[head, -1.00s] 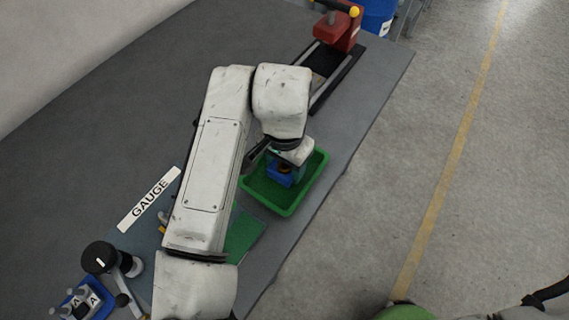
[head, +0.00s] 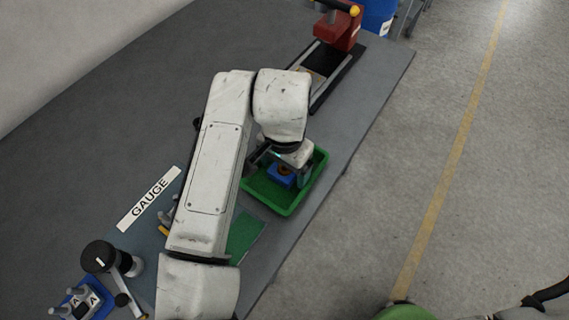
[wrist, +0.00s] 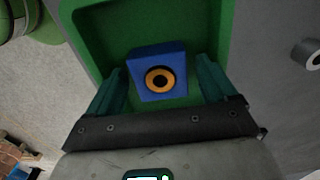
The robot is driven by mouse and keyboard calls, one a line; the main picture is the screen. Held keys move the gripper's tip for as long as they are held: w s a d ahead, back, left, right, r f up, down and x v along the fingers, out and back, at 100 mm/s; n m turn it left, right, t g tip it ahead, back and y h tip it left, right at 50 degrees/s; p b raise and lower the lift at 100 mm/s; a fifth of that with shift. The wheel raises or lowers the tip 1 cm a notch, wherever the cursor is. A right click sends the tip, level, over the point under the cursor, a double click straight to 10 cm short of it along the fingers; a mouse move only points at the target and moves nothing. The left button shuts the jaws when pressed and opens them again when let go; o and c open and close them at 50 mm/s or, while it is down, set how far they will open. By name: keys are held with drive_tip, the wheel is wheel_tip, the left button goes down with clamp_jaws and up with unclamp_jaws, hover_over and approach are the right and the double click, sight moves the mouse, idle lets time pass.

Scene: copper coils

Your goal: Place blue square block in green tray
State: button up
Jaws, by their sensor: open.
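The blue square block (head: 281,176), with a copper-coloured ring and dark centre on its top, is inside the green tray (head: 289,207). In the wrist view the block (wrist: 173,61) shows on the floor of the tray (wrist: 82,19), between the fingers and a little beyond their tips. My gripper (wrist: 162,80) is open, one teal finger on each side of the block, with gaps showing. In the head view my gripper (head: 285,168) is over the tray, and my arm hides part of the tray's left side.
A red machine (head: 338,30) on a dark rail stands at the back of the grey table. A GAUGE label (head: 149,199), a green mat (head: 244,236) and a blue fixture (head: 82,303) lie at the front left. The table's right edge runs close to the tray.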

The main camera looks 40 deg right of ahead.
wheel_tip(320, 180, up, 12)
drive_tip(key=shift+r, duration=0.15)
idle(0.3)
idle(0.5)
